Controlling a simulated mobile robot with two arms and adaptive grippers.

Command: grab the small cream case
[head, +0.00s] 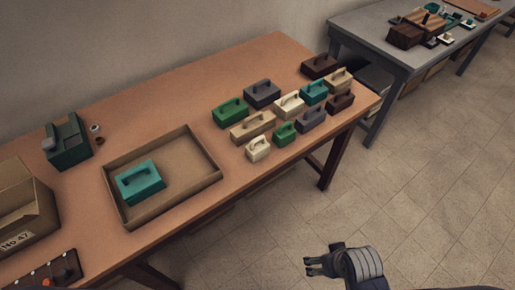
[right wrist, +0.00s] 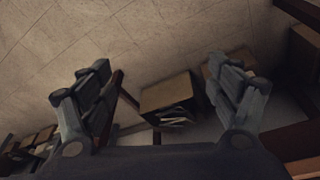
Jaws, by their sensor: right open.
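The small cream case (head: 258,149) stands on the brown table (head: 180,95) near its front edge, with a handle on top. A larger cream case (head: 289,105) stands behind it, and a small green case (head: 284,133) stands to its right. My right gripper (head: 308,266) is over the floor in front of the table, well apart from the cases. It is open and empty; its two spread fingers also show in the right wrist view (right wrist: 158,75). My left gripper is not in view.
Several other cases crowd around the small cream case, including a tan case (head: 253,127) close behind. A shallow tray (head: 205,183) holds a teal case (head: 139,181). A grey table (head: 365,45) stands at the back right. The floor around my right gripper is clear.

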